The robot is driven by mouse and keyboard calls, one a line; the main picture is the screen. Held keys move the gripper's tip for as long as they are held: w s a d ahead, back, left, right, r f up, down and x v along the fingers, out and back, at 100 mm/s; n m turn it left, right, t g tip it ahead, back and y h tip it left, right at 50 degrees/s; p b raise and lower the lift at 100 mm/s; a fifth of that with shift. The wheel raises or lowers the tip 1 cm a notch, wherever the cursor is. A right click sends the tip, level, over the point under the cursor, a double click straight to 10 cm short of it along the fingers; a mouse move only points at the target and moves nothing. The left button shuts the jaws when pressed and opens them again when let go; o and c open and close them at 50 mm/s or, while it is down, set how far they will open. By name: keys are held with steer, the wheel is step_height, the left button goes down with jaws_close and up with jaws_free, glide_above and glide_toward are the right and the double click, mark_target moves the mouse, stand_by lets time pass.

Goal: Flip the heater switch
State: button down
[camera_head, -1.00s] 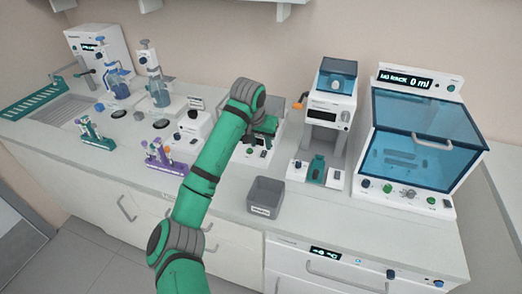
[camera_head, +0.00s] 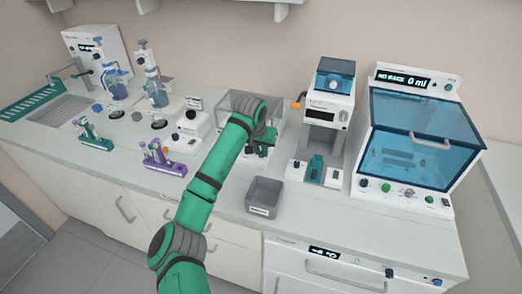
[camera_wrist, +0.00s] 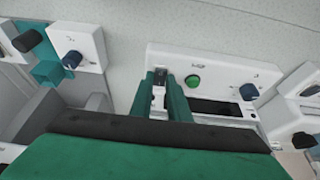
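A small dark switch (camera_wrist: 162,79) sits on the white front panel (camera_wrist: 215,66) of a device in the wrist view. It is beside a round green light and a dark blue knob. My gripper (camera_wrist: 163,90) has its two green fingers a little apart, one on each side of the switch in the picture; I cannot tell whether they touch it. In the head view the device with a clear cover (camera_head: 228,101) is behind my arm, which hides most of its front. My gripper (camera_head: 260,147) is partly hidden there at the device's front. I cannot read the switch's position.
A white machine with a teal part (camera_head: 315,168) stands right of the device, and a large blue-lidded machine (camera_head: 420,135) farther right. A grey bin (camera_head: 264,196) sits near the counter's front edge. Tube racks (camera_head: 160,160) and pump stands are to the left.

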mark_target(261, 154)
steer(key=shift+w+d+r+g, duration=0.1)
steer(key=shift+w+g, duration=0.2)
steer(key=shift+g, duration=0.4)
steer(key=shift+w+g+y, duration=0.3)
steer(key=shift+g+y, duration=0.3)
steer(key=shift+g, duration=0.4)
steer(key=c, duration=1.7)
jaws_free()
steer(key=r, duration=1)
steer(key=shift+s+r, duration=0.35)
steer(key=shift+r, duration=0.05)
